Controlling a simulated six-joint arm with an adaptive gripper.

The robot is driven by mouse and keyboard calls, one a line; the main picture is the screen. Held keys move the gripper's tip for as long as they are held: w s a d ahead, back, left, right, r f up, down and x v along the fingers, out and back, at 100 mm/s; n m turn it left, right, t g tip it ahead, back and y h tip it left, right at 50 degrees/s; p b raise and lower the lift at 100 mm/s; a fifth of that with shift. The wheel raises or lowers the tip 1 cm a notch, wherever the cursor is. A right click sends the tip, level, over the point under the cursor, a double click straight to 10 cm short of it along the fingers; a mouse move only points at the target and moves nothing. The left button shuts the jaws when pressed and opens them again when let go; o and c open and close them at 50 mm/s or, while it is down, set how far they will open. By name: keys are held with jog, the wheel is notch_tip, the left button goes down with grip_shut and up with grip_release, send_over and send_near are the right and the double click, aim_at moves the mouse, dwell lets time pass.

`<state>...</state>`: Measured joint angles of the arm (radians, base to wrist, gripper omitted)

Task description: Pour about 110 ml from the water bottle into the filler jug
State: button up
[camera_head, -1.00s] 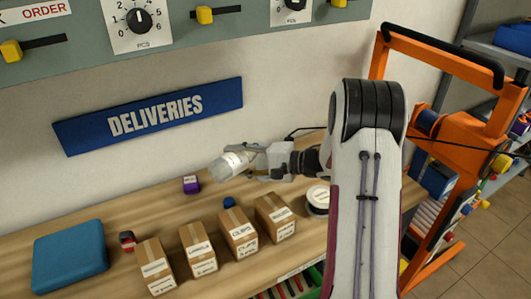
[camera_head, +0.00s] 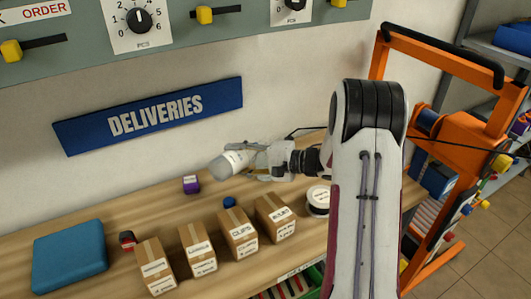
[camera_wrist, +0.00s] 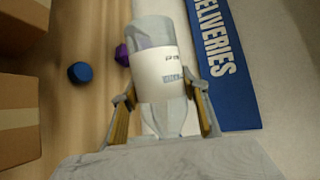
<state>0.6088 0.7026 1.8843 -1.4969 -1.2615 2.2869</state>
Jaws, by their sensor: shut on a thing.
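The water bottle (camera_head: 231,163) is clear with a white label and is held above the bench, tipped well over to near level, its far end pointing left and slightly down. My gripper (camera_head: 262,158) is shut on it from the right. In the wrist view the bottle (camera_wrist: 157,75) stretches away between the two fingers (camera_wrist: 160,112). I cannot make out a water level or any stream. I cannot pick out the filler jug for certain in either view. A small blue round piece (camera_head: 229,203), perhaps a cap, lies on the bench below.
Several cardboard boxes (camera_head: 238,233) stand in a row at the front of the wooden bench (camera_head: 110,222). A white-topped round tub (camera_head: 318,199), a purple item (camera_head: 191,184), a small red item (camera_head: 128,240) and a blue case (camera_head: 69,256) also stand there. The wall is close behind.

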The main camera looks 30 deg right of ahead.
notch_tip(320, 180, down, 2)
jog(key=shift+s+a+f+n+h, duration=0.1)
jog(key=shift+a+n+h, duration=0.05)
jog(key=shift+n+h, duration=0.6)
jog(key=shift+s+a+n+h, duration=0.15)
jog(key=shift+a+n+h, duration=0.15)
jog(key=shift+n, duration=0.35)
jog(key=shift+f, duration=0.3)
jog(key=shift+d+f+n+h, duration=0.1)
jog(key=shift+f+n+h, duration=0.05)
jog(key=shift+n+h, duration=0.15)
jog(key=shift+d+f+n+h, duration=0.1)
jog(key=shift+f+n+h, duration=0.15)
jog(key=shift+f+n, duration=0.1)
jog(key=shift+d+r, duration=0.1)
jog(key=shift+r, duration=0.1)
dwell(1.4)
